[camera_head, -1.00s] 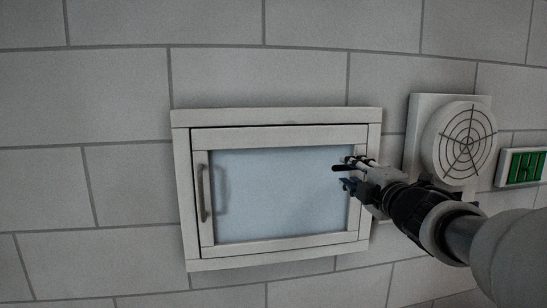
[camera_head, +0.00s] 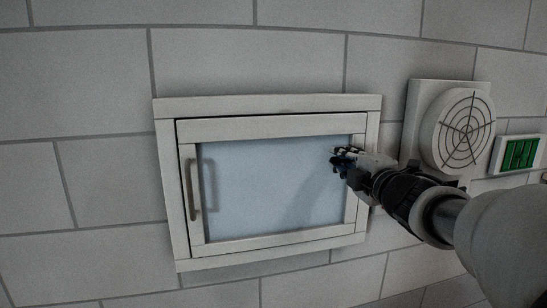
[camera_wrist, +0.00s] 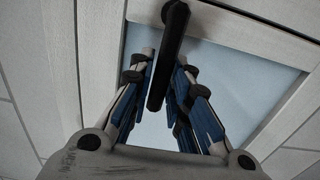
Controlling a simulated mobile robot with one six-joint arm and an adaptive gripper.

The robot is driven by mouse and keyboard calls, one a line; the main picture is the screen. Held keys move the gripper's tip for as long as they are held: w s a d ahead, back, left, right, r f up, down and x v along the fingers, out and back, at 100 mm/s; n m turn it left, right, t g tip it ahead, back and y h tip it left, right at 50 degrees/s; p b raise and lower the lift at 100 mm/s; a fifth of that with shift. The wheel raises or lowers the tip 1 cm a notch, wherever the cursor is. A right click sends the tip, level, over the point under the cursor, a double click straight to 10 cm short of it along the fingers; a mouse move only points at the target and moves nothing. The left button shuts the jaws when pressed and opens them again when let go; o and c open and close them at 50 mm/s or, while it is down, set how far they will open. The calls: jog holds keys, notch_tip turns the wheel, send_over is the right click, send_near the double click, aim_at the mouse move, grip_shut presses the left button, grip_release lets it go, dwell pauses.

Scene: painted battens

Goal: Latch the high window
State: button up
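The high window (camera_head: 275,185) is a pale framed pane in the block wall, and its sash sits in its frame. A light pull handle (camera_head: 194,190) is on the sash's left side. My gripper (camera_head: 343,158) is at the right side of the sash, in front of the pane. In the wrist view a dark latch lever (camera_wrist: 168,50) runs from the frame down between the fingers of my gripper (camera_wrist: 162,78). The fingers stand apart, one on each side of the lever, close to it; firm contact does not show. In the head view my gripper hides the lever.
A round vent or speaker with a dark grille (camera_head: 466,131) is on the wall just right of the window, behind my arm. A green sign (camera_head: 519,153) is farther right. The wall left of the window is bare.

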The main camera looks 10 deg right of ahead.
grip_shut()
jog(key=shift+f+b, duration=0.15)
jog(key=shift+b, duration=0.15)
jog(key=d+f+n+b, duration=0.5)
jog(key=d+n+b, duration=0.1)
jog(key=n+b, duration=1.2)
jog(key=shift+f+b, duration=0.4)
jog(key=shift+b, duration=0.35)
jog(key=shift+w, duration=0.1)
